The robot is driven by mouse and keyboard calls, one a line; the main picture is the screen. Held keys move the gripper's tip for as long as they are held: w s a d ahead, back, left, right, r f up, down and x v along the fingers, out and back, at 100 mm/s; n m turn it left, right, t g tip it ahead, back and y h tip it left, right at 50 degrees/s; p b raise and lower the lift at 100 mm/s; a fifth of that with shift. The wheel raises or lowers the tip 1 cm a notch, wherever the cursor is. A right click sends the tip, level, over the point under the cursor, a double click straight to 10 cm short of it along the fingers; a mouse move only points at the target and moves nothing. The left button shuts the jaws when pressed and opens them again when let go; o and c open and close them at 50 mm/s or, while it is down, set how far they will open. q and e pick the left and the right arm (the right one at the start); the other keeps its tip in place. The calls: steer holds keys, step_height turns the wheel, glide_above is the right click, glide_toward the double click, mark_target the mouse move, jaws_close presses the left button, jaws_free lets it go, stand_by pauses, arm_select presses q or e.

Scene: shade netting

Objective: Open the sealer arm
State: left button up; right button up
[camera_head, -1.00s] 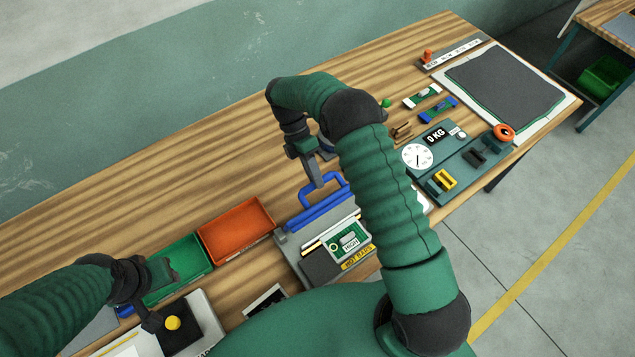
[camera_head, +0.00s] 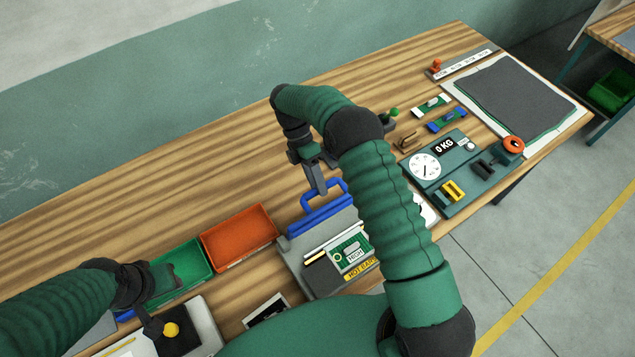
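The sealer (camera_head: 308,275) is a grey unit at the front of the bench, with a green panel marked HIGH and a yellow hot-bar label. Its arm is a blue bar with a raised blue loop handle (camera_head: 320,210) along the far side. My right gripper (camera_head: 318,187) points down at the handle's loop. Its grey fingers overlap the loop in the picture; contact and finger gap cannot be made out. My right forearm hides the sealer's right side. My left gripper (camera_head: 152,326) is at lower left, over the black pad with a yellow knob; its finger gap is unclear.
An orange tray (camera_head: 238,235) and a green tray (camera_head: 184,268) stand left of the sealer. A teal scale panel (camera_head: 455,180) reading 0 KG is to the right, beyond my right arm. The bench behind my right gripper is clear wood.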

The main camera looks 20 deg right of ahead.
steer(key=shift+w+d, duration=0.1)
steer(key=shift+w, duration=0.2)
steer(key=shift+s+r, duration=0.25)
arm_select(q)
steer(key=shift+w+r+p, duration=0.15)
steer(key=shift+r+p, duration=0.7)
arm_select(e)
steer(key=v, duration=0.7)
steer(key=shift+w+r, duration=0.15)
